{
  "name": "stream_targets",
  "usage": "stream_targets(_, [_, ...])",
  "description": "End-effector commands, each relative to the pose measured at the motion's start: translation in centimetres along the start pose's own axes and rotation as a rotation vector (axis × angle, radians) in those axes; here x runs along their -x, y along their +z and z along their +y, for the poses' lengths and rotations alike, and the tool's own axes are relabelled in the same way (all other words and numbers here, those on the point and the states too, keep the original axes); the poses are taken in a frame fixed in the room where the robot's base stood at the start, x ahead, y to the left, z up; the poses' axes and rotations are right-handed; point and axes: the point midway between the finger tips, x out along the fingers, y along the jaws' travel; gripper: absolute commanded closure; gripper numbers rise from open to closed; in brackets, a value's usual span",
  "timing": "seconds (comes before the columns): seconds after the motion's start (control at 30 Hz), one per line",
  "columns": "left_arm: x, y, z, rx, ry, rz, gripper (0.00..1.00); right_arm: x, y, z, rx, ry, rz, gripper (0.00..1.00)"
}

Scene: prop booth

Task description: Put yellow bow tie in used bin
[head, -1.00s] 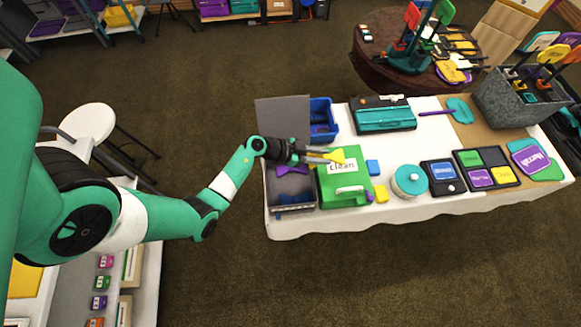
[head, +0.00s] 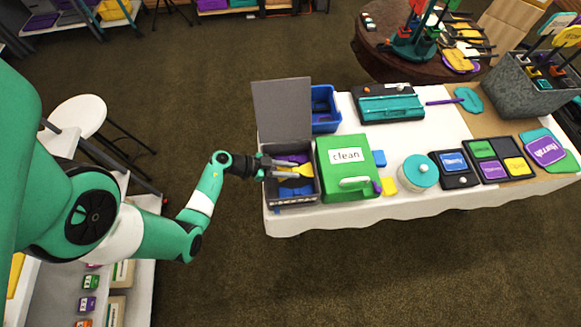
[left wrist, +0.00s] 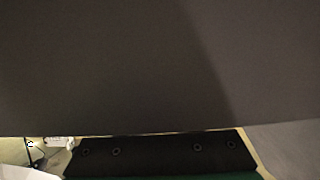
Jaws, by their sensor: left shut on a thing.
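The yellow bow tie (head: 304,170) is in my left gripper (head: 296,172), over the open grey bin (head: 293,203). The jaws are shut on it, and part of the yellow cloth shows below the fingers. I cannot tell whether it touches the bin's contents. The bin's grey lid (head: 282,108) stands raised at the back. I see no readable "used" label on this bin. A purple piece (head: 292,158) lies inside it. A dark grey surface fills most of the left wrist view, and the bow tie does not show there. My right gripper is not in view.
A green box marked "clean" (head: 345,185) stands shut right beside the grey bin. A blue crate (head: 325,122) is behind.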

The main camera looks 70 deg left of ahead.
Motion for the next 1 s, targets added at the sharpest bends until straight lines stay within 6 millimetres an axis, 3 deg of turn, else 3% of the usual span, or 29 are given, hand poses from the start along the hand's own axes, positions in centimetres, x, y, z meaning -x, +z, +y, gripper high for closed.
stream_targets(0.7, [-0.6,1.2,0.0,0.002,-0.001,-0.002,1.00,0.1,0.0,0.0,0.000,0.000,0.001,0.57])
stream_targets(0.73, [-0.6,1.2,0.0,0.003,-0.001,-0.003,0.65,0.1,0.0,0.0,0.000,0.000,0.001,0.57])
stream_targets(0.87, [-0.6,1.4,0.1,0.005,0.000,-0.005,0.42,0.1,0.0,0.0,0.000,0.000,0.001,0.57])
stream_targets(1.0, [-0.6,1.5,0.1,0.006,0.000,-0.007,0.39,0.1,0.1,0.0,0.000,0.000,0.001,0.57])
